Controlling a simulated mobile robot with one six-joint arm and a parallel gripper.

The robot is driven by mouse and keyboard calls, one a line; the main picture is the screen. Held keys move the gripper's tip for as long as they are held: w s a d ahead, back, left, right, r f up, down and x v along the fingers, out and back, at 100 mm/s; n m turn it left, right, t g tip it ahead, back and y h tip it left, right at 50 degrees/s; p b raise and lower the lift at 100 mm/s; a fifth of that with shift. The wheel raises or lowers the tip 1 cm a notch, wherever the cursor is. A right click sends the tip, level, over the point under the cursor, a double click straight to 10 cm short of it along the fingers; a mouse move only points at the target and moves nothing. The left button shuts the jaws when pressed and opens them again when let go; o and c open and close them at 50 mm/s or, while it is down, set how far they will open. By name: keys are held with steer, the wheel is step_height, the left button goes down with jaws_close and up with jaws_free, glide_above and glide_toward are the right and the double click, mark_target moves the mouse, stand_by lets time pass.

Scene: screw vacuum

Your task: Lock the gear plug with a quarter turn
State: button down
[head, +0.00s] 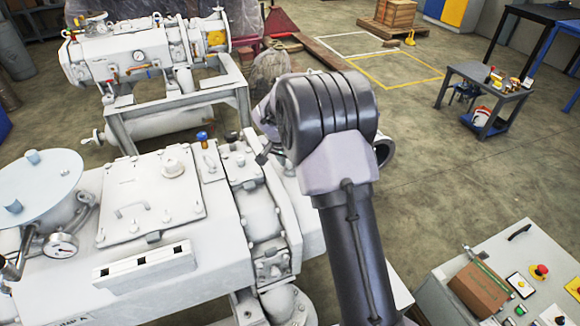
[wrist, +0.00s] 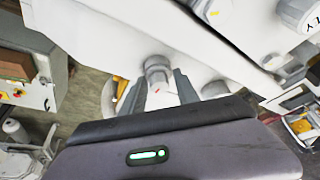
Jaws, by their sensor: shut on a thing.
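In the wrist view a short grey cylindrical plug (wrist: 157,66) stands at the side of the white pump housing (wrist: 110,25). My gripper (wrist: 158,90) has its two dark fingers on either side of this plug and is shut on it. A small reddish mark shows low on the plug, between the fingers. I cannot tell how far the plug is turned. In the head view my arm covers the gripper and the plug; the white pump (head: 60,290) lies to the left of the arm.
A control cabinet (head: 435,300) with a brown box (head: 478,290) is at the lower right. Another pump (head: 150,50) stands behind. A dark side table (head: 485,78) and open floor are to the right.

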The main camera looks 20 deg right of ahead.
steer(key=m+b, duration=0.1)
steer(key=m, duration=0.1)
steer(key=m+g+b, duration=0.1)
steer(key=m, duration=0.1)
steer(key=shift+f+h, duration=0.3)
steer(key=shift+f, duration=0.05)
steer(key=shift+s+a+r+m+g, duration=0.1)
steer(key=shift+m+g, duration=0.25)
steer(key=shift+m, duration=0.25)
steer(key=shift+s+r+m+g, duration=0.1)
steer(key=shift+m+g, duration=0.25)
steer(key=shift+m, duration=0.25)
steer(key=c, duration=0.9)
jaws_free()
steer(key=shift+a, duration=0.1)
steer(key=shift+o, duration=0.2)
steer(key=shift+w, duration=0.1)
steer(key=shift+r, duration=0.1)
steer(key=p+v, duration=0.7)
steer(key=v, duration=1)
steer(key=shift+a, duration=0.25)
